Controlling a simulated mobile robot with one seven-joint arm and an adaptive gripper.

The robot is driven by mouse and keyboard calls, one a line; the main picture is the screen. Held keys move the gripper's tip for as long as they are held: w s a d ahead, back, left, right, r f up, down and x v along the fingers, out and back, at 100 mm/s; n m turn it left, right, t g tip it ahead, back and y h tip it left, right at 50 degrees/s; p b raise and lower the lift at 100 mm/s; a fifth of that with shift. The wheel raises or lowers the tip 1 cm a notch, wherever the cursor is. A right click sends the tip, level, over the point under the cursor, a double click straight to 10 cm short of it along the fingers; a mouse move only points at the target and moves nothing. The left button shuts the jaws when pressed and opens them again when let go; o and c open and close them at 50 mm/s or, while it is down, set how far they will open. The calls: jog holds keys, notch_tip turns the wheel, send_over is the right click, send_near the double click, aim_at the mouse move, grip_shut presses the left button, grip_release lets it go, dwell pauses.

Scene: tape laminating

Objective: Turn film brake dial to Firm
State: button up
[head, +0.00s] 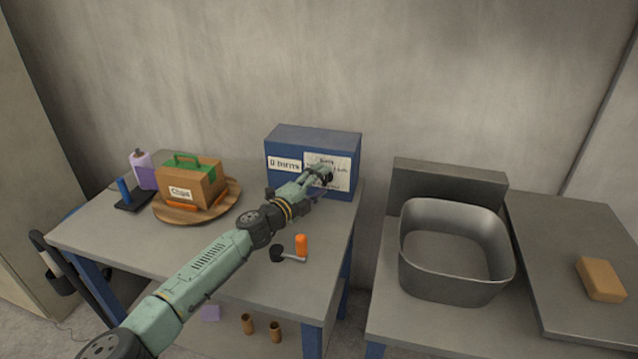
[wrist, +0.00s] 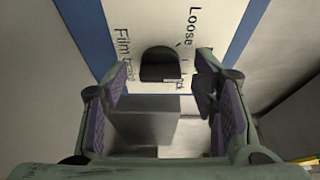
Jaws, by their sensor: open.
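The film brake dial (wrist: 161,66) is a dark knob on a white label panel in the wrist view. The panel (wrist: 165,22) carries the words "Film brake" on the left and "Loose" above right; other lettering below the knob is partly covered. I cannot tell which mark the dial points to. The panel is on the front of a blue box (head: 300,138) on the table. My gripper (wrist: 162,82) is open, with its purple-padded fingers on either side of the dial and apart from it. In the head view my gripper (head: 323,178) is at the box front and hides the dial.
On the table (head: 120,245) are a wooden round board (head: 165,214) with a box marked "Chips" (head: 190,188), a purple bottle (head: 142,165), and a black crank with an orange handle (head: 301,245). A metal tub (head: 455,285) stands on the right-hand bench.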

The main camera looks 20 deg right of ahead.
jog(key=v, duration=1.2)
